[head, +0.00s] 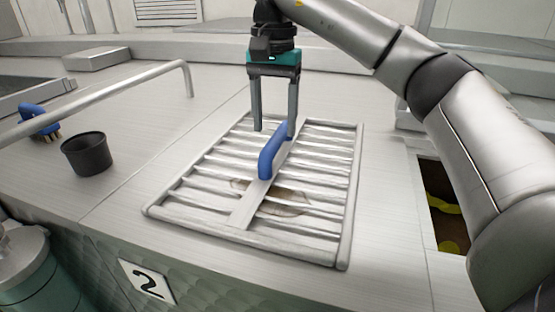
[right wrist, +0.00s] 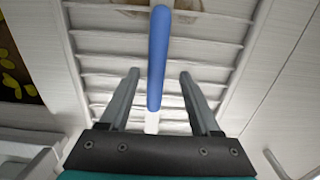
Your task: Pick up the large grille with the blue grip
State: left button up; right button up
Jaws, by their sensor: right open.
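The large grille (head: 347,200) is a light metal frame with several crossbars, lying flat on the worktop. Its blue grip (head: 271,156) stands up from a flat strip across the bars. My right gripper (head: 273,133) is open, fingers pointing down, at the far end of the grip. In the right wrist view, the blue grip (right wrist: 158,60) runs lengthwise, its near end in line with the gap between the open fingers (right wrist: 158,75). The gripper holds nothing. Brown smudges show at the middle of the grille. My left gripper is not in view.
A dark cup (head: 87,154) and a blue-handled brush (head: 40,121) stand at the left. A metal rail (head: 120,95) passes behind the cup. An opening with yellow shapes (head: 443,205) lies right of the grille. A number 2 plate (head: 147,282) is on the front face.

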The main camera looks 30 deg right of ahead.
aim_at(277, 133)
jog(key=f, duration=0.4)
jog(key=shift+s+d+f, duration=0.1)
jog(key=shift+d+f, duration=0.2)
grip_shut()
jog(key=shift+r, duration=0.15)
dwell(1.0)
